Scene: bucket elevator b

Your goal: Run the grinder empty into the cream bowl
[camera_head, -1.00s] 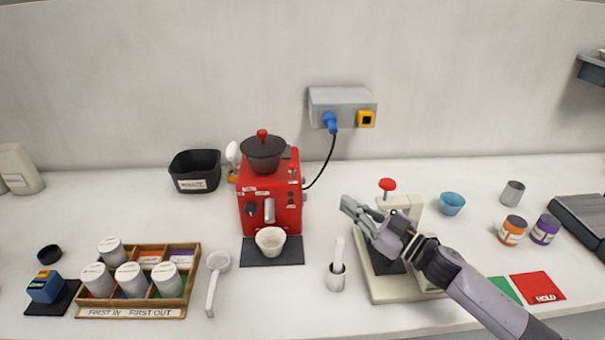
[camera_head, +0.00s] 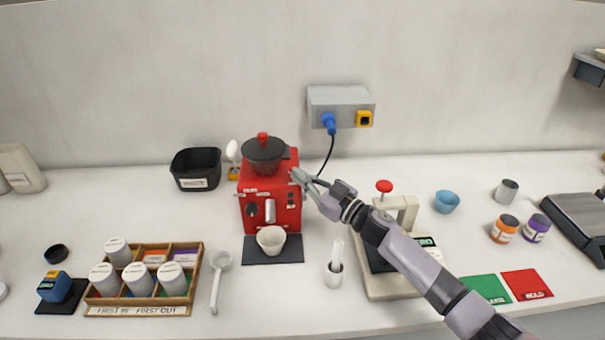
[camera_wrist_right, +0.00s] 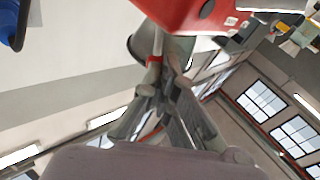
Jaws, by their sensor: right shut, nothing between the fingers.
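The red grinder (camera_head: 258,190) stands against the back of the counter, with a black lidded hopper (camera_head: 263,152) on top and a dark knob and grey spout on its front. The cream bowl (camera_head: 271,240) stands upright on a dark mat (camera_head: 290,252) under the spout; its inside is too small to read. My right gripper (camera_head: 299,177) is shut and empty at the grinder's right side, by its upper front edge; I cannot tell whether it touches. The right wrist view shows its fingers (camera_wrist_right: 165,75) close by the red body (camera_wrist_right: 195,12). My left gripper is not in view.
A grey socket box (camera_head: 342,106) on the wall holds the blue plug (camera_head: 329,122) and its black cord. A scoop (camera_head: 218,275) and jar rack (camera_head: 145,308) lie left.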

